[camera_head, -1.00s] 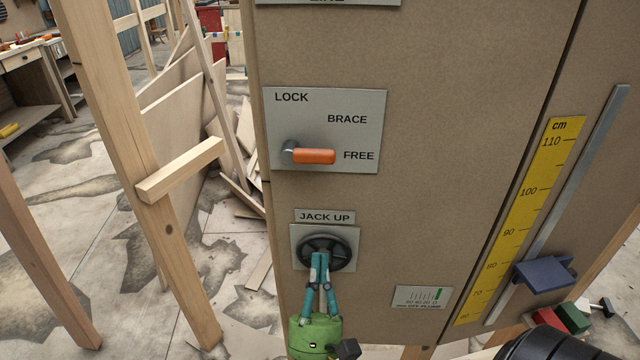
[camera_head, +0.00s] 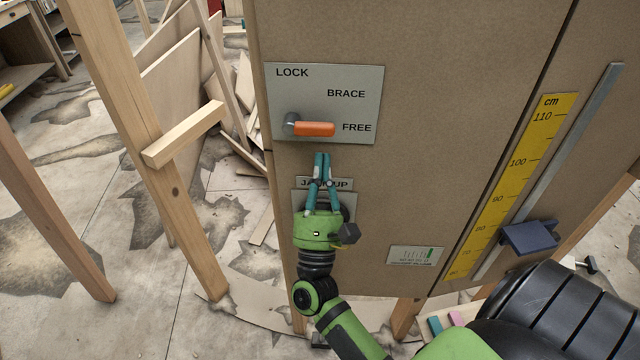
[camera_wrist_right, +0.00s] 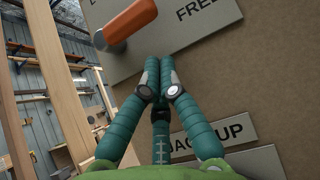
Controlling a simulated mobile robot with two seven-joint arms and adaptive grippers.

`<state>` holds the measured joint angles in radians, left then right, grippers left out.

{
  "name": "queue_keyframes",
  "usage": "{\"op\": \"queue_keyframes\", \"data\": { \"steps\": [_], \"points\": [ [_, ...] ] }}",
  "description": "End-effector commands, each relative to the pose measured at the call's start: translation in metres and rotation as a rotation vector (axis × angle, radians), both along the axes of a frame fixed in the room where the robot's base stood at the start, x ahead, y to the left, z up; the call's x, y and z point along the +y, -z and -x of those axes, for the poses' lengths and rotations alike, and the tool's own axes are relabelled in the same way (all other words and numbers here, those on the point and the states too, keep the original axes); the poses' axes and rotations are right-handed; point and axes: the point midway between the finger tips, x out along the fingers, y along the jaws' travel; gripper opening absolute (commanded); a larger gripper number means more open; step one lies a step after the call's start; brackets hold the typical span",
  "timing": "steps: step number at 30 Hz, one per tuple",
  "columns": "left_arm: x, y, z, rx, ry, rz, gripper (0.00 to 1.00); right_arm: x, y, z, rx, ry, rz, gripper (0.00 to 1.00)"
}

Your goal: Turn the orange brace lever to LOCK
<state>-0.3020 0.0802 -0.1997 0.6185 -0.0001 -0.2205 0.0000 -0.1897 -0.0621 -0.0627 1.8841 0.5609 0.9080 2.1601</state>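The brace lever has an orange handle (camera_head: 314,129) on a grey round pivot at its left end. The handle lies horizontally, pointing right at the word FREE on the grey label plate (camera_head: 360,78). LOCK is at the plate's upper left and BRACE lies between. My right gripper (camera_head: 322,156) is just below the lever, pointing up, with its teal fingertips together and nothing between them. In the right wrist view the orange handle (camera_wrist_right: 130,22) is beyond and left of the fingertips (camera_wrist_right: 159,60), apparently not touching. My left gripper is not in view.
The JACK UP label (camera_head: 340,184) and its dark knob (camera_head: 345,212) are partly hidden behind my right gripper. A wooden post (camera_head: 135,150) with a short crosspiece (camera_head: 184,134) stands left of the panel. A yellow cm scale (camera_head: 512,185) and blue block (camera_head: 528,237) are right.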

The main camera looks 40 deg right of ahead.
Motion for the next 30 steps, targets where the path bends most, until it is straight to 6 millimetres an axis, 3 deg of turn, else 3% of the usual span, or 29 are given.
{"op": "queue_keyframes", "data": {
  "steps": [1, 6, 20, 30],
  "points": [
    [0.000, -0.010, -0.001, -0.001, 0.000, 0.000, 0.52, 0.000, -0.012, 0.000, 0.001, 0.001, -0.002, 0.00],
    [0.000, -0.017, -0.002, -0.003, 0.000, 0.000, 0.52, 0.000, -0.024, 0.000, 0.002, 0.000, -0.001, 0.00],
    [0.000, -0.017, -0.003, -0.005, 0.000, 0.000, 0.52, 0.000, -0.025, 0.000, 0.003, 0.000, 0.002, 0.00],
    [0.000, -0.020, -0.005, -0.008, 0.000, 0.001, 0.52, -0.001, -0.028, -0.010, 0.039, 0.000, 0.047, 0.00]
  ]
}}
